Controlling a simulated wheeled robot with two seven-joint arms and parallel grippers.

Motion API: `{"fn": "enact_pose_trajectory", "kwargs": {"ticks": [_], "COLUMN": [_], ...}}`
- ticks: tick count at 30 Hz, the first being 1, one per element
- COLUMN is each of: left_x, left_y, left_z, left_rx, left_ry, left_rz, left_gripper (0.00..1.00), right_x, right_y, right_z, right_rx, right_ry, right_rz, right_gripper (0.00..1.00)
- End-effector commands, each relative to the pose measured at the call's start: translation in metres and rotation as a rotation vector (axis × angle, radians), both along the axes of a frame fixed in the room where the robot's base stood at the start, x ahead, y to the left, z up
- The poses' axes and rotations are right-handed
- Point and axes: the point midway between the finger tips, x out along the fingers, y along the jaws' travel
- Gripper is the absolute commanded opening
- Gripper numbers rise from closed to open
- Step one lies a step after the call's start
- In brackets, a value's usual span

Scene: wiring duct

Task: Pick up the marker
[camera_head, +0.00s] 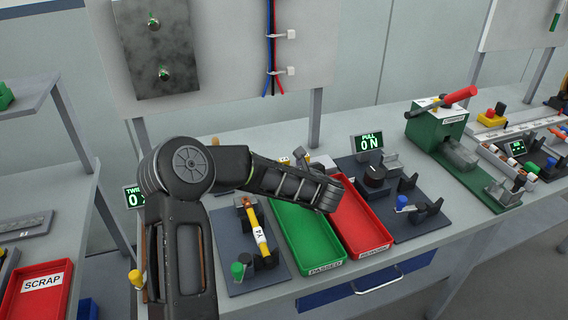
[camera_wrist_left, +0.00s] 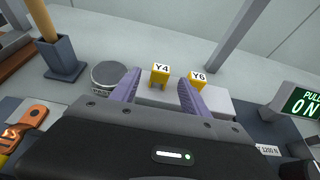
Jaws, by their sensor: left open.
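Two small yellow markers stand on a pale block at the back of the bench: the one labelled Y4 (camera_wrist_left: 160,76) and the one labelled Y6 (camera_wrist_left: 197,80). In the left wrist view my left gripper (camera_wrist_left: 159,88) is open, with its purple fingers apart. Y4 appears between the fingertips and Y6 just beyond the right finger. I cannot tell how far ahead they are, and nothing is held. In the head view my left gripper (camera_head: 300,156) is over the back of the bench, and the markers are mostly hidden by my arm. My right gripper is out of view.
A green PASSED tray (camera_head: 306,238) and a red tray (camera_head: 361,222) lie in front of the arm. A fixture with a yellow labelled piece (camera_head: 257,228) is left of them. The pull display (camera_head: 369,142) stands to the right. A round grey container (camera_wrist_left: 110,77) is left of the fingers.

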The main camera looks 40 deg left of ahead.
Motion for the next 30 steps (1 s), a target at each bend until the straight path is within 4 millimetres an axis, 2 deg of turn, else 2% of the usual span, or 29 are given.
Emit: {"fn": "enact_pose_trajectory", "kwargs": {"ticks": [8,13,18,30], "left_x": [0.003,0.015,0.026,0.027], "left_y": [0.004,0.022,0.038,0.039], "left_z": [-0.001,-0.009,-0.018,-0.019], "left_rx": [-0.001,-0.002,0.0,0.001], "left_ry": [0.001,0.002,0.0,0.0], "left_rz": [0.001,0.003,0.001,0.0], "left_gripper": [0.54,0.54,0.54,0.54], "right_x": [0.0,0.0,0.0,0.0], "right_y": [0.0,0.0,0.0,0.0], "right_z": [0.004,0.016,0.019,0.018], "right_rx": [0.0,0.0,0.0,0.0], "right_ry": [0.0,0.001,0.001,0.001], "right_rz": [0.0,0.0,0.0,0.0], "right_gripper": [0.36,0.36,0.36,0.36]}}
